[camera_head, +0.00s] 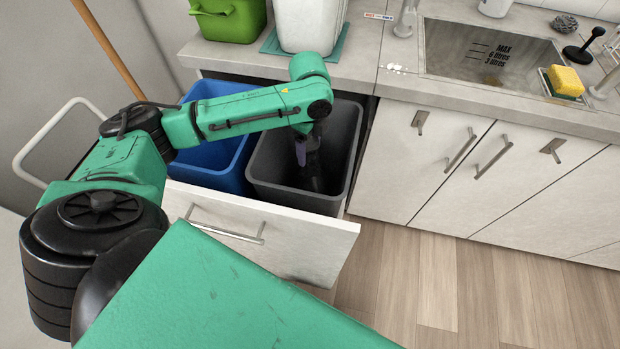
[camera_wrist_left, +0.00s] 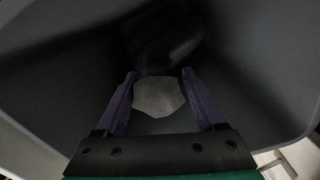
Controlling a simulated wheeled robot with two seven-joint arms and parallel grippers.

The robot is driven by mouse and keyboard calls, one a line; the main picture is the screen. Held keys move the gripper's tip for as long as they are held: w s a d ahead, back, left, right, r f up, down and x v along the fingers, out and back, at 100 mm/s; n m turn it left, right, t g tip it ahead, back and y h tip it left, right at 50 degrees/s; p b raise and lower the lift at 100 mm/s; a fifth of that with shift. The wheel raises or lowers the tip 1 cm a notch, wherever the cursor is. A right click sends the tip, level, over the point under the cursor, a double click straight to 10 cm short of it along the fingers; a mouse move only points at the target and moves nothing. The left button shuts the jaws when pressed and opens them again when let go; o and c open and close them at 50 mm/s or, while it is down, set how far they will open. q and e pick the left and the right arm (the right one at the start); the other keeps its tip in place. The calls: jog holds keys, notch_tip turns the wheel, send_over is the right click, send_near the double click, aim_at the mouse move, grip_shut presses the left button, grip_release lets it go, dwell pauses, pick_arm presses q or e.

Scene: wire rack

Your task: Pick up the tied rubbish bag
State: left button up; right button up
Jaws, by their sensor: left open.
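The drawer under the worktop is pulled out and holds a dark grey bin (camera_head: 266,165). My left gripper (camera_head: 308,155) points down inside this bin, with one purple finger showing. In the left wrist view the gripper (camera_wrist_left: 159,75) is open, its two purple fingers apart. A black shape that looks like the rubbish bag (camera_wrist_left: 168,38) lies just beyond the fingertips, in deep shadow. Its tied neck cannot be made out. A paler grey patch shows between the fingers. I cannot tell whether the fingers touch the bag. My right gripper is not in view.
A blue bin (camera_head: 215,170) stands left of the grey one in the drawer (camera_head: 290,245). The worktop above carries a green caddy (camera_head: 232,22) and a white container (camera_head: 306,25). A sink (camera_head: 490,55) is at the right. The wooden floor (camera_head: 450,275) is clear.

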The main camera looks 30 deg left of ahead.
aim_at(309, 183)
pick_arm(q)
notch_tip(309, 183, down, 4)
jog(key=shift+s+r, duration=0.1)
jog(key=shift+r, duration=0.15)
grip_shut()
jog(key=shift+r, duration=0.15)
dwell(1.1)
